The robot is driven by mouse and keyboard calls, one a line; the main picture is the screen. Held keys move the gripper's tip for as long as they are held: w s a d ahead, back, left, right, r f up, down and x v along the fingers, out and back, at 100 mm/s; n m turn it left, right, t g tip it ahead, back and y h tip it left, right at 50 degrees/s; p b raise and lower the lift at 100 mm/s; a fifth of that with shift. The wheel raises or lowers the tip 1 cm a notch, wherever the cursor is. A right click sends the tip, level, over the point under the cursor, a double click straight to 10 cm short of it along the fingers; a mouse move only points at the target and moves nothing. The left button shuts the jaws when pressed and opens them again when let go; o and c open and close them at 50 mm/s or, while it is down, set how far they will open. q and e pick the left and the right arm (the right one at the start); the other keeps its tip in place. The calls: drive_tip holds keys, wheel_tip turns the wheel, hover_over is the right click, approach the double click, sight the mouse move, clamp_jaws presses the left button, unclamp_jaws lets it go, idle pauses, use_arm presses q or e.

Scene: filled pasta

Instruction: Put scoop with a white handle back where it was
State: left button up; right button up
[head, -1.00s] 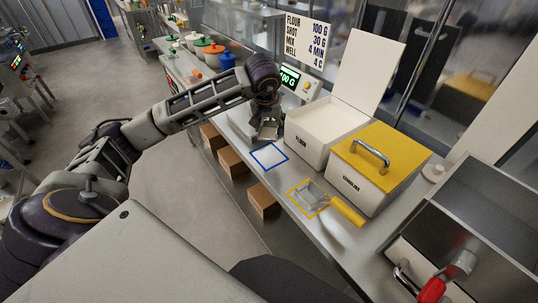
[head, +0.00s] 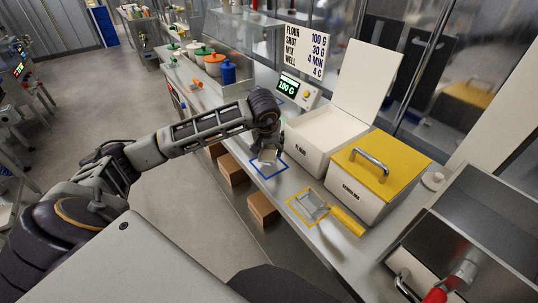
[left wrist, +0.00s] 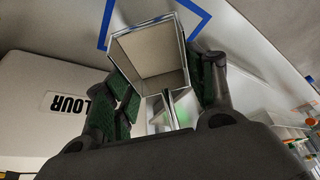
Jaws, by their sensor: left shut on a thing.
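My left gripper (head: 268,149) is shut on the scoop (head: 268,155), a small square metal scoop. It holds the scoop over the blue square outline (head: 272,177) on the steel counter. Part of the outline is hidden behind the scoop, and I cannot tell whether the scoop touches the counter. In the left wrist view the open scoop (left wrist: 150,52) is empty inside and sits between the green finger pads, with blue tape (left wrist: 203,22) beyond it. The handle is mostly hidden in the gripper. My right gripper is not in view.
An open white flour bin (head: 312,148) stands right behind the blue outline. Beside it is a yellow-lidded bin (head: 385,160). A yellow-handled scoop (head: 345,220) lies at the yellow outline (head: 292,206). A metal sink is at right.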

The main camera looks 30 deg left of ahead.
sight(269, 154)
use_arm(q)
drive_tip(key=shift+f, duration=2)
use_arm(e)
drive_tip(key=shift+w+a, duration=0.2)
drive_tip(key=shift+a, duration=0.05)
use_arm(q)
drive_tip(key=o, duration=1)
drive_tip(key=shift+r, duration=0.1)
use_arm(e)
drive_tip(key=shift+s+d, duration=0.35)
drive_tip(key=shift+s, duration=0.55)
